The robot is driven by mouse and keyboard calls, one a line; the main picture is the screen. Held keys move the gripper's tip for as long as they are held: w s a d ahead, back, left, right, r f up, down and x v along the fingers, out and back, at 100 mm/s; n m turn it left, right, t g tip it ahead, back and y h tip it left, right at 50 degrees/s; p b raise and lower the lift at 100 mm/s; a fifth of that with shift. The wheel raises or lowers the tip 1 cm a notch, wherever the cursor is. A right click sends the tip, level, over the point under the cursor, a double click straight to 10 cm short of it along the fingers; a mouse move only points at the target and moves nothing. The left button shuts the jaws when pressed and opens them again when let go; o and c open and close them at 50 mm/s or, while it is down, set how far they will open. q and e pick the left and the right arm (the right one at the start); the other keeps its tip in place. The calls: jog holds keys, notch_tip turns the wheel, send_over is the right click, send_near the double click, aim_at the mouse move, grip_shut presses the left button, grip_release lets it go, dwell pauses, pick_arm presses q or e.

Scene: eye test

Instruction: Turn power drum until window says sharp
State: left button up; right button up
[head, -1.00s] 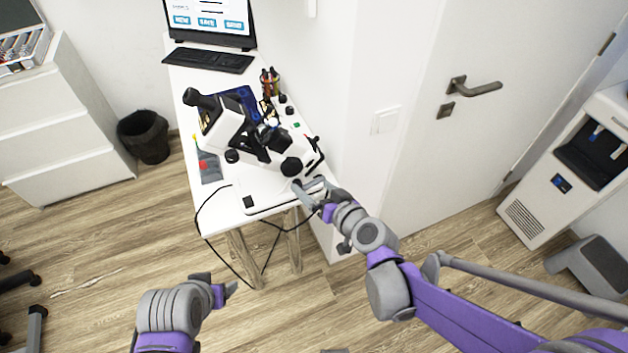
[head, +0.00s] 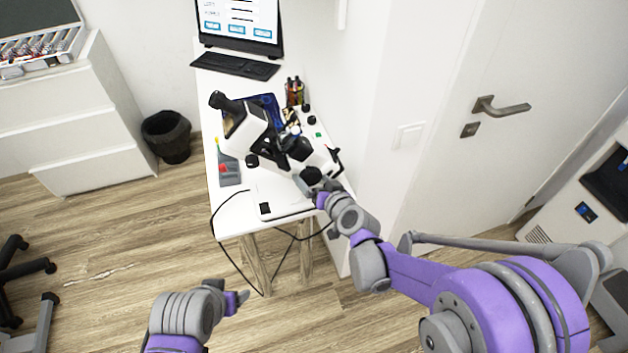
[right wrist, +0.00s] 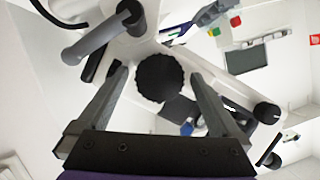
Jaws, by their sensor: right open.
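A white and black lensmeter-like instrument (head: 240,130) stands on the white desk. A round black knob, seemingly the power drum (head: 311,174), is on its near right side. In the right wrist view the ribbed drum (right wrist: 160,77) lies between the two grey fingers. My right gripper (head: 320,187) is open around the drum's sides in that view, with gaps showing on both sides. My left gripper (head: 238,299) is low over the floor, away from the desk; its jaw opening is unclear. I cannot make out a window reading "sharp".
The desk (head: 232,220) also holds a keyboard (head: 235,65), a laptop-like screen (head: 240,22), a pen cup (head: 294,92) and a grey device with a red spot (head: 229,170). The wall and door (head: 440,130) are close on the right. A black cable hangs at the desk's front.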

jog(key=c, duration=1.3)
jog(key=shift+d+m+y, duration=0.1)
jog(key=shift+m+y, duration=0.6)
jog(key=shift+m, duration=0.3)
jog(key=o, duration=1.3)
jog(key=v, duration=1.1)
